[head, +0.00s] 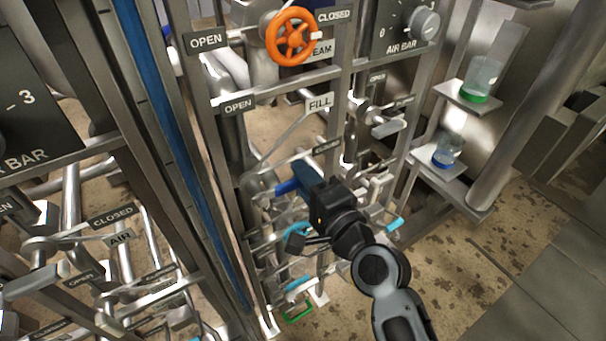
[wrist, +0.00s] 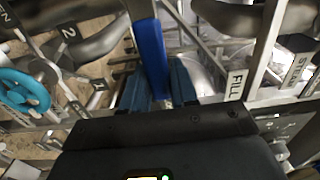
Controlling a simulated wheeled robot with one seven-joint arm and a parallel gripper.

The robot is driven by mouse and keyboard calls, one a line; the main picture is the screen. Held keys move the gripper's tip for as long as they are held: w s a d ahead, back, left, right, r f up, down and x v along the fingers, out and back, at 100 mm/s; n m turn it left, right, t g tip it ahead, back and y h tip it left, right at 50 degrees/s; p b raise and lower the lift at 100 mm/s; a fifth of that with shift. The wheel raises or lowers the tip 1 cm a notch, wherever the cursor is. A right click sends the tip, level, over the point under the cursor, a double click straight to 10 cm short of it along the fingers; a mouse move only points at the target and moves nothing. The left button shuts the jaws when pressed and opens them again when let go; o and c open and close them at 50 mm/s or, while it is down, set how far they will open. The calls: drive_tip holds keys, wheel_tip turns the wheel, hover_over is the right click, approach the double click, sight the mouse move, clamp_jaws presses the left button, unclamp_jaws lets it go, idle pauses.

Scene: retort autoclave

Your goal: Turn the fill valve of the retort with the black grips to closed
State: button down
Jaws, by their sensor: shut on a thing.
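The blue fill valve lever (head: 286,187) sticks out below the FILL label (head: 319,103) and the OPEN label (head: 238,106) on the pipe frame. My gripper (head: 303,180) is shut on this lever, with its dark blue fingers around it. In the wrist view the blue lever (wrist: 150,48) runs up from between the two fingers (wrist: 160,88), and a FILL label (wrist: 236,84) is to the right. No black grips of the retort can be made out. The fingers hide part of the lever.
An orange handwheel (head: 292,36) sits above, between OPEN and CLOSED plates. Pipes and levers crowd around my gripper. Shelves with a green-based beaker (head: 480,80) and a blue-based one (head: 447,151) stand at right.

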drive_tip(key=shift+f, duration=0.25)
drive_tip(key=c, duration=1)
unclamp_jaws()
drive_tip(key=shift+o, duration=0.2)
drive_tip(key=shift+r, duration=0.1)
drive_tip(key=b+v, duration=0.1)
drive_tip(key=v, duration=0.7)
drive_tip(key=shift+w, duration=0.1)
